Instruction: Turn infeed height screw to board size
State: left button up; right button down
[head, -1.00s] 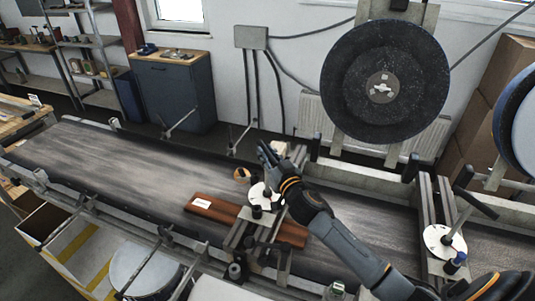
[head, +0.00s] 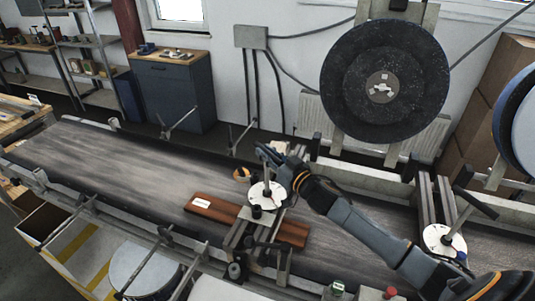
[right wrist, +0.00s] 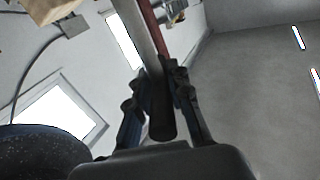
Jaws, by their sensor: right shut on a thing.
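My right gripper (head: 270,154) is over the conveyor at a screw with a round white dial (head: 258,190). In the right wrist view its fingers (right wrist: 160,92) are shut around a dark cylindrical handle (right wrist: 161,122); this looks like the screw's crank handle. In the head view the gripper mostly hides the handle and the crank. A reddish-brown board (head: 212,207) with a white label lies on the belt, partly under the crossbar that carries the dial. The dial's markings are too small to read. My left gripper is not in view.
A second white dial (head: 437,236) with a crank handle (head: 476,205) stands at the right of the conveyor (head: 110,165). A big dark disc (head: 350,85) is upright behind the line. The belt left of the board is clear.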

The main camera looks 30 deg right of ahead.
jog(key=n+y, duration=0.1)
jog(key=y, duration=0.1)
jog(key=n+g+y, duration=0.1)
jog(key=n+y, duration=0.1)
jog(key=shift+w+d, duration=0.1)
jog(key=shift+d, duration=0.1)
jog(key=n+g+y+b, duration=0.2)
jog(key=y, duration=0.1)
jog(key=shift+n+y, duration=0.3)
jog(key=n+g+y+b, duration=0.2)
jog(key=g+b, duration=0.1)
jog(key=b, duration=0.1)
jog(key=n+g+y+b, duration=0.2)
jog(key=g+b, duration=0.1)
jog(key=b, duration=0.1)
jog(key=n+g+y+b, duration=0.2)
jog(key=n+g+b, duration=0.1)
jog(key=g+b, duration=0.1)
jog(key=shift+a+f+b, duration=0.2)
jog(key=shift+f+b, duration=0.1)
jog(key=shift+b, duration=0.2)
jog(key=shift+r+n+g+y+b, duration=0.2)
jog(key=shift+n+g+y+b, duration=0.35)
jog(key=shift+b, duration=0.55)
jog(key=c, duration=1.3)
grip_release()
jog(key=shift+o, duration=0.2)
jog(key=shift+r, duration=0.1)
notch_tip(320, 180, up, 10)
jog(key=shift+a, duration=0.1)
